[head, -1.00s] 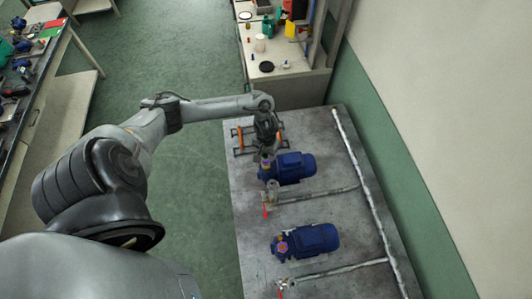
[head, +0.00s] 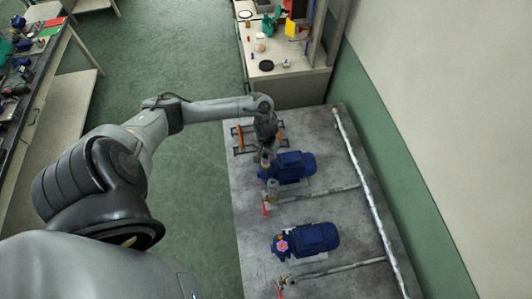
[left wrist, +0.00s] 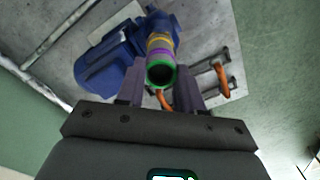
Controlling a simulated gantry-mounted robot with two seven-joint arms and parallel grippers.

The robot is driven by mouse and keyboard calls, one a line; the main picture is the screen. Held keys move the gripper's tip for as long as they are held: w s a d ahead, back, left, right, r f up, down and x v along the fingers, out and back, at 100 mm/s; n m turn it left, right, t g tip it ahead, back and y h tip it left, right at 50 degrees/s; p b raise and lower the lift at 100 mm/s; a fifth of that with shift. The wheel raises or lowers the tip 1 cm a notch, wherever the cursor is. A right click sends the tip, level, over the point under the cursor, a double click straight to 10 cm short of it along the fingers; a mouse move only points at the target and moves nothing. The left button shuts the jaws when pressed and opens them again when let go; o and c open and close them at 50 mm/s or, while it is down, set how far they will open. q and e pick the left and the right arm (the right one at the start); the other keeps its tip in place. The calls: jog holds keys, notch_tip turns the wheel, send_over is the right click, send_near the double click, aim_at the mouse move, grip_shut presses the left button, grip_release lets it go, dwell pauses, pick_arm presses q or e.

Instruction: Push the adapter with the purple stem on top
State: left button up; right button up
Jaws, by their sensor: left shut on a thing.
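My left gripper (head: 265,152) is above the front end of the far blue pump (head: 292,167). In the left wrist view its two fingers (left wrist: 160,92) are shut on a round, hollow piece with a green rim (left wrist: 160,73). Purple and yellow bands (left wrist: 159,46) show just beyond the green rim, in line with the blue pump (left wrist: 112,58). Whether the green-rimmed piece is fully seated against them cannot be told. The near blue pump (head: 316,238) has a pink-purple ring (head: 282,246) at its front end. My right gripper is out of view.
Both pumps stand on a grey metal table (head: 240,200) with pipes (head: 365,190) along its right side. A rack with orange handles (head: 238,137) is close to my gripper. A cluttered shelf (head: 290,68) stands behind. Red valve handles (head: 265,209) show near the table's left edge.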

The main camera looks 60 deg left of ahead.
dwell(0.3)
pick_arm(q)
jog(key=o, duration=1.1)
jog(key=shift+o, duration=0.2)
jog(key=shift+r+p, duration=0.5)
jog(key=shift+p, duration=0.2)
notch_tip(320, 180, up, 3)
jog(key=p, duration=0.4)
jog(key=shift+r+p, duration=0.2)
jog(key=shift+p, duration=0.15)
jog(key=shift+r, duration=0.7)
